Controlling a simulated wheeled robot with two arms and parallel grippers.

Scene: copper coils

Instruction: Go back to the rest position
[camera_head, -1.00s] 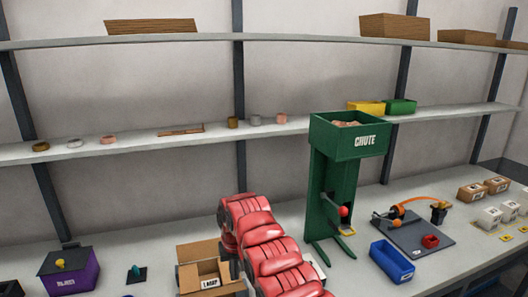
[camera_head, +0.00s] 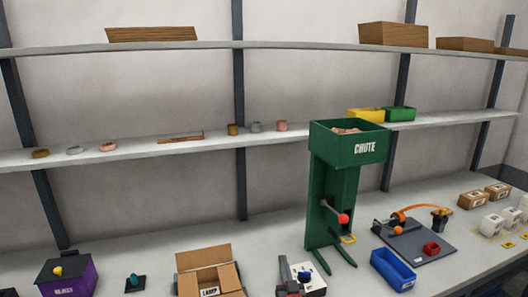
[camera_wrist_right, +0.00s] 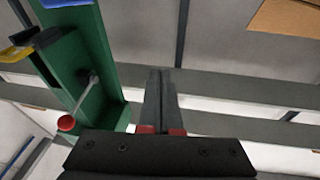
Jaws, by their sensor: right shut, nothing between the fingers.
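My right gripper (camera_head: 284,263) shows only in small part at the bottom of the head view, left of the green chute (camera_head: 333,200). In the right wrist view its two dark fingers (camera_wrist_right: 159,74) are together, with nothing between them. The chute stands to one side of the fingers, apart from them, with its red-balled lever (camera_wrist_right: 67,123) in sight. My left gripper is not in the head view.
An open cardboard box (camera_head: 208,270) labelled LAMP, a purple reject bin (camera_head: 68,277) and a blue tray (camera_head: 392,269) stand on the bench. A black fixture (camera_head: 425,240) is right of the chute. Shelves run along the wall behind.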

